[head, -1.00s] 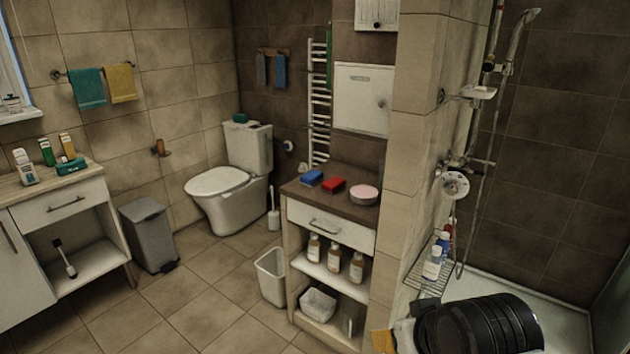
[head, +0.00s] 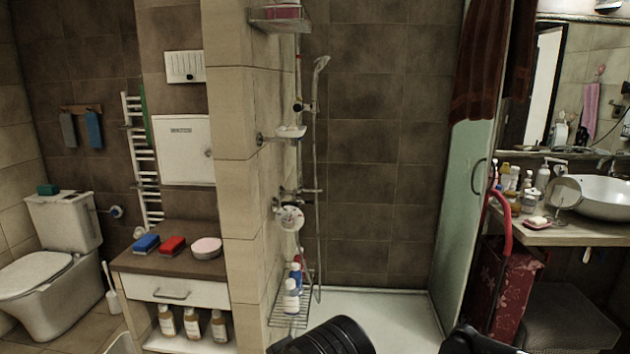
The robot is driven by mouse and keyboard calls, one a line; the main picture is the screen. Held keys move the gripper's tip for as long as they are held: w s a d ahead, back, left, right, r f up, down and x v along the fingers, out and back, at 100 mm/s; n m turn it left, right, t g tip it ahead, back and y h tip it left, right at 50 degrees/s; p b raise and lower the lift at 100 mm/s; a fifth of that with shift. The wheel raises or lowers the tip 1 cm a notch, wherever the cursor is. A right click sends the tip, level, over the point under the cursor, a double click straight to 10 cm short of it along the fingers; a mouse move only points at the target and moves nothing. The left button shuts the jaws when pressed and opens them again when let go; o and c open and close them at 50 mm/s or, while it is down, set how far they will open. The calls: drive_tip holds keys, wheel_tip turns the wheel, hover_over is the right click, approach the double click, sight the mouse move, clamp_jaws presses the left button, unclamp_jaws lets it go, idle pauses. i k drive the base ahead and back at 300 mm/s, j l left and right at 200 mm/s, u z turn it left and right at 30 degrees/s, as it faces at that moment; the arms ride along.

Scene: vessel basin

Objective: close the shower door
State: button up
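The shower door (head: 462,225) is a pale frosted glass panel at the right side of the shower in the head view, seen at a steep angle. It stands open, and the shower's front is uncovered. A dark curved handle (head: 477,177) is on the panel. A dark red towel (head: 484,65) hangs over its top. My gripper's fingers do not show. Only black rounded parts of my arm are at the bottom edge, apart from the door in the picture.
The white shower tray (head: 385,318) lies before me, with a tiled pillar (head: 235,150) at its left. A wire shelf (head: 290,316) holds bottles. Right of the door are a red patterned bin (head: 505,290) and a counter (head: 560,236) with a basin.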

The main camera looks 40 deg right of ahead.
sight(471, 148)
drive_tip(key=z, duration=2.1)
